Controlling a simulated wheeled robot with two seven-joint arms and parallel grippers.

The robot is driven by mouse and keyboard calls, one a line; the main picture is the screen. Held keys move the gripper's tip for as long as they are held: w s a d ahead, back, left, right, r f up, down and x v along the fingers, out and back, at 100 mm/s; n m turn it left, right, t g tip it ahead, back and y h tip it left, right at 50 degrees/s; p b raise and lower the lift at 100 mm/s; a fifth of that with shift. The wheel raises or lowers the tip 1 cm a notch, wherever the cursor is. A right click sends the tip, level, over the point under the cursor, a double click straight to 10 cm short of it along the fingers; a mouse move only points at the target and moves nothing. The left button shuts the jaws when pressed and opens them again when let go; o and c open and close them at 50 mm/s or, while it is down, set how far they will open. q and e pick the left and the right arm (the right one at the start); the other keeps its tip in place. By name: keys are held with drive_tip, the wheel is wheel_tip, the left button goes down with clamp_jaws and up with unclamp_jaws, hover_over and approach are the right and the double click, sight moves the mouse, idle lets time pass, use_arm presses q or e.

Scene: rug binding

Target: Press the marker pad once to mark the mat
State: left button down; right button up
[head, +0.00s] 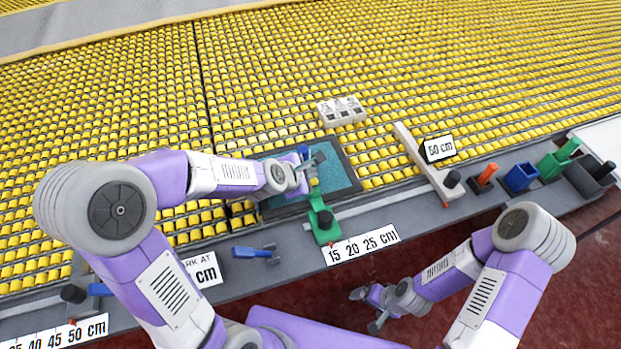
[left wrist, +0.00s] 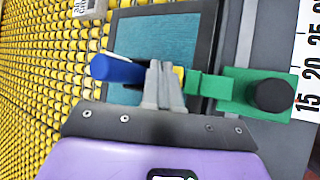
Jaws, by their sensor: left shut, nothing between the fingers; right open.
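The teal mat (head: 341,172) lies in a dark frame; it also shows in the left wrist view (left wrist: 150,35). A green slider with a black knob (head: 323,222) stands at its front edge, and its green arm reaches over the mat. A small yellow pad (head: 314,182), apparently the marker pad, is at the arm's end, partly hidden by my fingers in the left wrist view (left wrist: 179,72). A blue piece (left wrist: 115,68) sticks out beyond it. My left gripper (head: 308,166) is shut and empty, right over or at the pad; contact cannot be told. My right gripper (head: 367,310) is open and empty, off the front edge.
A "15 20 25 cm" scale (head: 362,246) runs along the front edge. A blue tool (head: 255,252) lies left of the slider. A white bar with a "50 cm" sign (head: 438,149) and coloured holders (head: 521,176) stand to the right. A white block (head: 342,110) sits behind the mat on yellow rollers.

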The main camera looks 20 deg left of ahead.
use_arm(q)
drive_tip(key=shift+f+b, duration=0.75)
drive_tip(key=shift+b, duration=0.05)
idle(0.7)
drive_tip(key=shift+r, duration=0.1)
drive_tip(key=shift+r+p, duration=1.1)
wheel_tip(320, 180, up, 5)
drive_tip(key=p, duration=0.4)
drive_tip(key=shift+p, duration=0.35)
